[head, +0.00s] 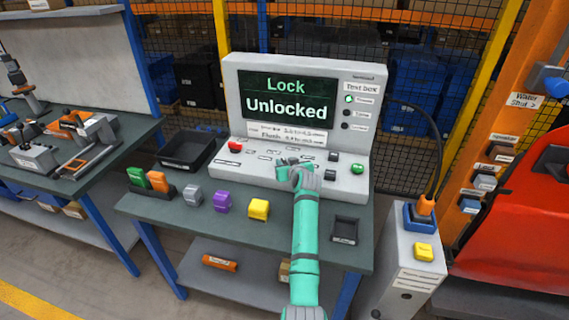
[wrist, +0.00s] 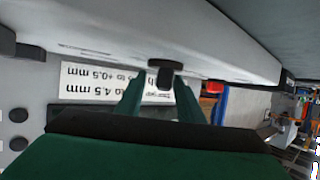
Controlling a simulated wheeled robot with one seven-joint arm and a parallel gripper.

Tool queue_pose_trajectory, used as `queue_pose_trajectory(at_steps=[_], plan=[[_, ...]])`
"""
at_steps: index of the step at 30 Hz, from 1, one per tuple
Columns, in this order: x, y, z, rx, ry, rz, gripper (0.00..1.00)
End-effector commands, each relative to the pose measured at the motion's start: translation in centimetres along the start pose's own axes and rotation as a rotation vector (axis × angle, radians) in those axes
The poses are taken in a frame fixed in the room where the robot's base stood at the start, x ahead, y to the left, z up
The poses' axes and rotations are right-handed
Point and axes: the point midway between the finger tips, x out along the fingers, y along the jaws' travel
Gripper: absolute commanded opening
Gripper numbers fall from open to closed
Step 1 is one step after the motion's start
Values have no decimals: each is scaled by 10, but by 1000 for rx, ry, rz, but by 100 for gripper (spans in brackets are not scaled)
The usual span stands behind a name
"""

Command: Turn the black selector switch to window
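The test box (head: 240,90) stands on the bench, its screen reading "Lock Unlocked". My gripper (head: 294,168) is over its sloped control panel, toward the middle. In the wrist view, a black knob (wrist: 164,74) with a round base, apparently the selector switch, sits between the two fingertips of my gripper (wrist: 161,88). The fingers are open, with a gap visible on each side of the knob. Whether the fingertips reach past the knob is hard to tell. In the head view my gripper hides this knob, and its pointing direction is not readable.
A red button (head: 235,147) is at the panel's left and a green button (head: 357,168) at its right. Small black controls (head: 333,155) are right of my gripper. A black tray (head: 345,230) lies at the right.

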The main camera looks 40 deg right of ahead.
Motion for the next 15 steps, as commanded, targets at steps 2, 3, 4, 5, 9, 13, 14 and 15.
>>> queue_pose_trajectory(at_steps=[2,3,4,5,9,13,14,15], plan=[[2,-2,0,-1,-1,-2,34],[2,-3,0,-1,-1,-3,34],[2,-3,0,-1,-1,-3,34],[3,-4,0,-2,-1,-4,34],[3,-5,0,-2,-1,-5,34],[3,-5,0,-2,-1,-5,3],[3,-5,0,-2,-1,-5,0],[3,-5,0,-2,-1,-5,0]])
